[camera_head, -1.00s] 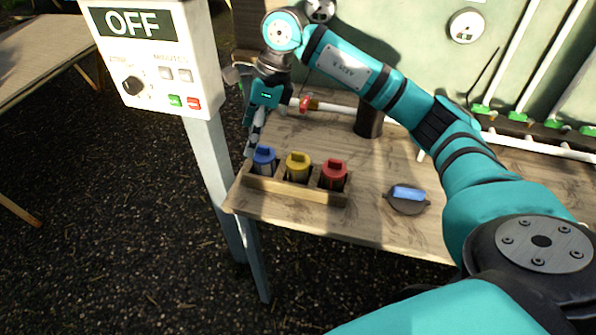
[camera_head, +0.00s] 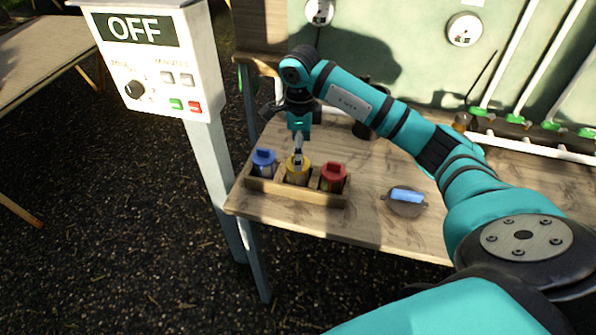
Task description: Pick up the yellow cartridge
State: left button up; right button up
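The yellow cartridge (camera_head: 297,174) stands upright in the middle slot of a wooden rack (camera_head: 290,194) on the table. The blue cartridge (camera_head: 263,161) is in the slot to its left and the red cartridge (camera_head: 333,176) in the slot to its right. My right gripper (camera_head: 298,157) points down right at the top of the yellow cartridge, its fingers overlapping the cap. The fingers look close together, but whether they grip the cap is too small to tell. My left gripper is not in view.
A dark round object with a blue top (camera_head: 407,197) lies on the table (camera_head: 365,220) right of the rack. A control box reading OFF (camera_head: 150,60) stands on a post at the left. A green panel with white tubes is behind.

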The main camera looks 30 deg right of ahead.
jog(key=f, duration=0.1)
jog(key=f+p, duration=0.1)
jog(key=f, duration=0.1)
jog(key=f+p, duration=0.1)
jog(key=shift+s+a+f, duration=0.2)
jog(key=shift+a+f, duration=0.2)
jog(key=shift+f, duration=0.35)
jog(key=c, duration=1.2)
jog(key=shift+w+r, duration=0.1)
jog(key=shift+c, duration=0.2)
notch_tip(320, 180, up, 10)
jog(key=shift+f+b, duration=0.1)
jog(key=shift+b, duration=1.05)
jog(key=shift+r+p, duration=1.7)
jog(key=shift+r, duration=0.85)
